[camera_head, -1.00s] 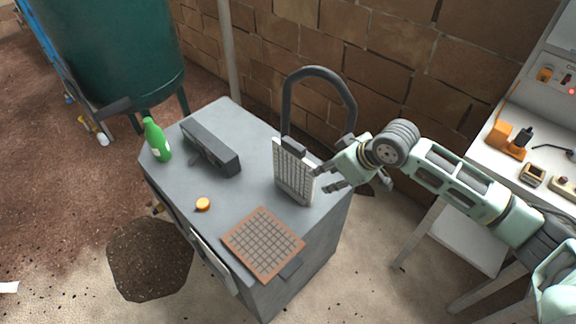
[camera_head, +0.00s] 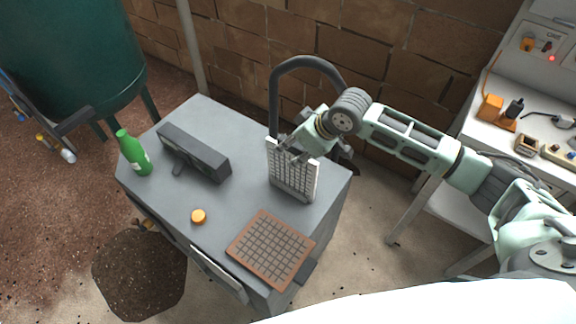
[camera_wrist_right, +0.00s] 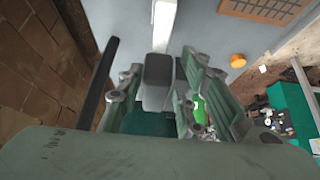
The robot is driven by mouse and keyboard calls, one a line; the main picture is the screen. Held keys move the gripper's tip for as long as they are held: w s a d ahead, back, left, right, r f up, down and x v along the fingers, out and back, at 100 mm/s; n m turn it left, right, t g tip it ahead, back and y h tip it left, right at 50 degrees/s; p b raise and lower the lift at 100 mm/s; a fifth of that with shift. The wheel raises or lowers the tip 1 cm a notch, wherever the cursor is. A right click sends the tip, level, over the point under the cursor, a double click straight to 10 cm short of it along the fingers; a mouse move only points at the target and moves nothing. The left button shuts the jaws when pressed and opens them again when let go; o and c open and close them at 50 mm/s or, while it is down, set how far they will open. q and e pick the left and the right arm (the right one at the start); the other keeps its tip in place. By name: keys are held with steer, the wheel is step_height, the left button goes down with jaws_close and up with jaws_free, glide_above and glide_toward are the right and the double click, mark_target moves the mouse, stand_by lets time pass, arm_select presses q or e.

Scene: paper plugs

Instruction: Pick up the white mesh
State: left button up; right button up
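The white mesh (camera_head: 292,175) is an upright white grid panel standing on the grey cabinet top, in front of a dark arched hose. Its grey handle (camera_wrist_right: 158,80) shows in the right wrist view, with the panel's white edge (camera_wrist_right: 164,22) beyond it. My right gripper (camera_head: 292,148) is at the top of the mesh and hides the handle in the head view. In the wrist view its fingers are open on either side of the handle, with narrow gaps. My left gripper is not in view.
The grey cabinet top (camera_head: 240,200) also holds a green bottle (camera_head: 134,153), a dark box (camera_head: 193,153), an orange cap (camera_head: 198,216) and a brown grid mat (camera_head: 270,249). The arched hose (camera_head: 274,95) and a brick wall stand behind. A workbench is at the right.

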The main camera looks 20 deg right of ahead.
mark_target(284, 154)
steer(key=p+x, duration=0.1)
steer(key=x, duration=0.5)
steer(key=shift+w+d, duration=0.1)
steer(key=shift+w, duration=0.15)
jaws_close()
